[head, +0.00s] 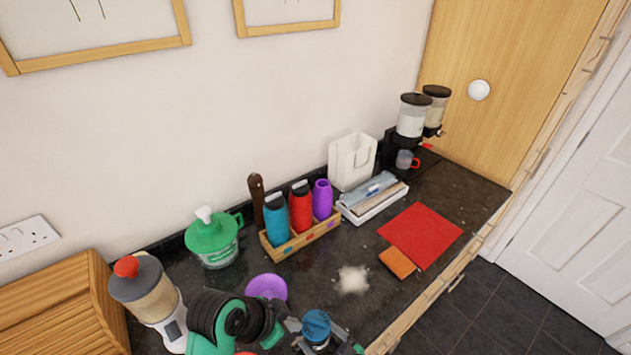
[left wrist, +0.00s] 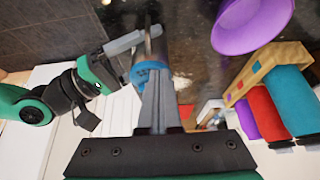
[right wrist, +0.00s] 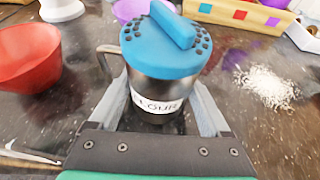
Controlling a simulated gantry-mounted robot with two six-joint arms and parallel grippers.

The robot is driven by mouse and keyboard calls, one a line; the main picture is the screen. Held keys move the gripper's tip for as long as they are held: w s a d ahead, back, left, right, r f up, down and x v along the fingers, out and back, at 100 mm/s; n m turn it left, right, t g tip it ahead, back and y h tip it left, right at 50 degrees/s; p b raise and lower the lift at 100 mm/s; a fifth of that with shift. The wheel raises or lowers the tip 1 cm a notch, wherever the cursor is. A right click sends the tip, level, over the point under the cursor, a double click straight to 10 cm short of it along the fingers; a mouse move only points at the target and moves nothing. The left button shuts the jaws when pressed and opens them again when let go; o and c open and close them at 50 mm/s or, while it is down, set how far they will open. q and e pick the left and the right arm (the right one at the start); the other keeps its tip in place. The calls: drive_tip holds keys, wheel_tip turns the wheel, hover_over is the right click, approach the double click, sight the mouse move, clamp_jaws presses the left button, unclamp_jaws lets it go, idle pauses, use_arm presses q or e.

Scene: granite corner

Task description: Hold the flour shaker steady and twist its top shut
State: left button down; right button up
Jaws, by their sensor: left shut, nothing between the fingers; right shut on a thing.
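The flour shaker has a blue top (head: 316,325) and a dark metal body. In the right wrist view its top (right wrist: 165,45) carries a raised bar and small holes; the body (right wrist: 153,92) has a partly readable label and a side handle. My right gripper (right wrist: 158,112) is shut on the body, a finger on each side, and the shaker stands upright. My left gripper (head: 293,325) is shut and empty beside the shaker. In the left wrist view its fingers partly cover the blue top (left wrist: 146,72); I cannot tell whether they touch it.
A purple bowl (head: 266,287) and a wooden caddy with bottles (head: 300,243) stand behind the shaker. Spilled flour (head: 352,279) lies to the right. A red bowl (right wrist: 30,58) is close by in the right wrist view.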

sight(311, 336)
use_arm(q)
drive_tip(key=shift+f, duration=0.5)
drive_tip(key=shift+w+d, duration=0.1)
drive_tip(key=shift+d, duration=0.5)
idle(0.7)
drive_tip(key=shift+s+d, duration=0.1)
drive_tip(key=shift+s, duration=0.1)
drive_tip(key=shift+s+d, duration=0.15)
drive_tip(key=shift+s, duration=0.2)
drive_tip(key=shift+s+d, duration=0.4)
drive_tip(key=shift+d, duration=0.1)
drive_tip(key=shift+s, duration=0.1)
idle(0.5)
